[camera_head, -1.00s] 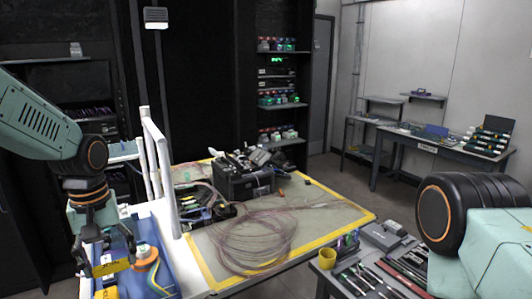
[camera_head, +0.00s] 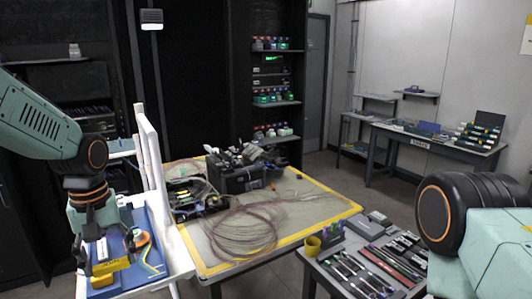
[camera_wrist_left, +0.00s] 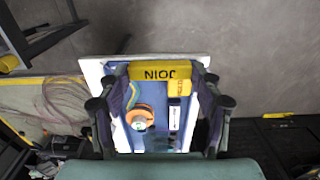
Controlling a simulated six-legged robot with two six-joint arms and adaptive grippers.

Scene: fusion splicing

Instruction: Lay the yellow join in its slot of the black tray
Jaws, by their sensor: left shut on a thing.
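My left gripper (camera_head: 108,258) is shut on the yellow join (camera_head: 112,267), a bar with dark lettering. In the left wrist view the bar (camera_wrist_left: 152,71) lies across between the fingertips of the gripper (camera_wrist_left: 160,74), its "JOIN" label upside down. It is held over a blue-floored white tray (camera_head: 183,267). The black tray (camera_head: 218,207) lies on the yellow-edged table, right of and beyond the gripper, with small parts and fibres in it. Its slots are too small to tell apart. My right gripper is out of view; only part of my right arm shows.
An orange and white reel (camera_head: 142,239) and a yellow block (camera_wrist_left: 179,88) lie in the blue-floored tray. Coiled fibre (camera_head: 240,235) and a black toolbox (camera_head: 236,179) are on the table. A tool cart (camera_head: 345,268) stands front right.

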